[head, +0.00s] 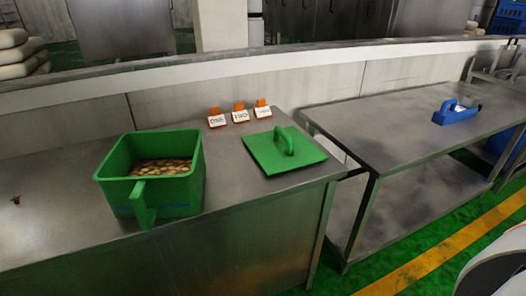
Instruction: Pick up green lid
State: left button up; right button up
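The green lid (268,158) lies flat on the metal table, near its right end. It is a square plate with a raised loop handle (287,141) standing up on its top. A green open box (189,188) stands to the left of the lid, apart from it. The box has a handle on its front and holds many brown pieces (160,168). Neither of my grippers shows in the head view.
Three small orange-and-white cards (239,116) stand behind the lid, near the wall. The metal table (60,215) is mostly bare at left. A gap separates it from a second table (400,125) holding a blue tape dispenser (456,112).

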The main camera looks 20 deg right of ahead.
aim_at(279, 150)
jog(key=i+l, duration=0.1)
jog(key=l, duration=1.05)
jog(key=i+l+u, duration=0.1)
jog(key=l, duration=1.1)
jog(key=i+l, duration=0.1)
jog(key=l, duration=1.1)
